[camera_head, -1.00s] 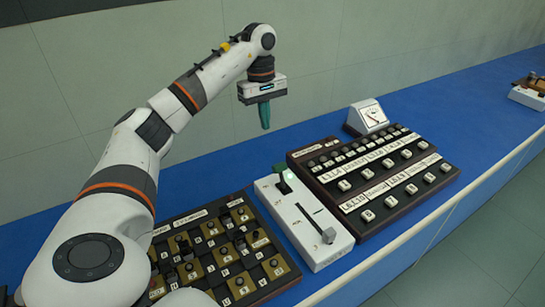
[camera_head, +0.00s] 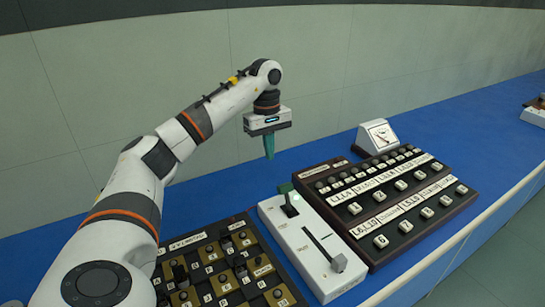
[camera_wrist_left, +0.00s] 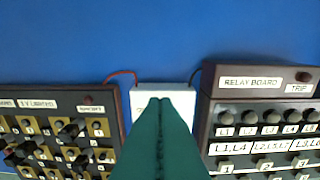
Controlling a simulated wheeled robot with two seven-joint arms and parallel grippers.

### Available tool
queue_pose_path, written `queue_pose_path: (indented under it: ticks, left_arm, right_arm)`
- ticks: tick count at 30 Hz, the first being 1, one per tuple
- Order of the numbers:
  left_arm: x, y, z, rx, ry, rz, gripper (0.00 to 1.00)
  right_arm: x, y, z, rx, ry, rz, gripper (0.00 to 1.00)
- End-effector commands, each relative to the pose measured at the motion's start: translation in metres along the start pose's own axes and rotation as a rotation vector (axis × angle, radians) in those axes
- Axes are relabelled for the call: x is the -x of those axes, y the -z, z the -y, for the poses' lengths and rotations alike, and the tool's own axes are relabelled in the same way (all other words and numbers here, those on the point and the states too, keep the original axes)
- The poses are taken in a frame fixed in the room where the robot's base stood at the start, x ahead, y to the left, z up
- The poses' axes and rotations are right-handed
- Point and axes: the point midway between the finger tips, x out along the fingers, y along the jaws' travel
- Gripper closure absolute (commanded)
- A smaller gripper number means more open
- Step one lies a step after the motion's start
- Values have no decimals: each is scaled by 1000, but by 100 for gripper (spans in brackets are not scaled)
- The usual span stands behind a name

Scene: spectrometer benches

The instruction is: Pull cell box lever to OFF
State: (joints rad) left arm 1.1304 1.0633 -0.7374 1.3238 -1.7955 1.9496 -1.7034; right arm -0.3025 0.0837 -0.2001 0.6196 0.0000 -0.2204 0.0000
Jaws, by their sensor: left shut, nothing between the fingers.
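The white cell box (camera_head: 311,249) sits on the blue bench between two dark panels. It carries a green-topped lever (camera_head: 287,194) at its far end and a grey-knobbed slider lever (camera_head: 337,262) at its near end. My left gripper (camera_head: 269,156) is shut and empty, pointing down above the bench, beyond the box's far end and apart from it. In the left wrist view the green fingers (camera_wrist_left: 160,140) are closed together and cover most of the white box (camera_wrist_left: 142,95), so its levers are hidden there. My right gripper is not in view.
A dark relay board (camera_head: 390,200) with several switches stands right of the box, and a dark switch panel (camera_head: 225,265) stands left, partly behind my arm. A white meter (camera_head: 376,137) stands at the back. Red (camera_wrist_left: 122,73) and black (camera_wrist_left: 195,74) wires run behind the box.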

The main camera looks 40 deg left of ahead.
Motion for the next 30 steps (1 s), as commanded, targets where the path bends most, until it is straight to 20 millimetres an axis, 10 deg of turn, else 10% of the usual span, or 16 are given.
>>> queue_pose_path:
  ticks: [12,30]
  left_arm:
    - [-83,3,-1,-2,-2,-1,100]
    - [-69,38,0,0,0,0,100]
  right_arm:
    - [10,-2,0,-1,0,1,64]
    - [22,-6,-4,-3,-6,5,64]
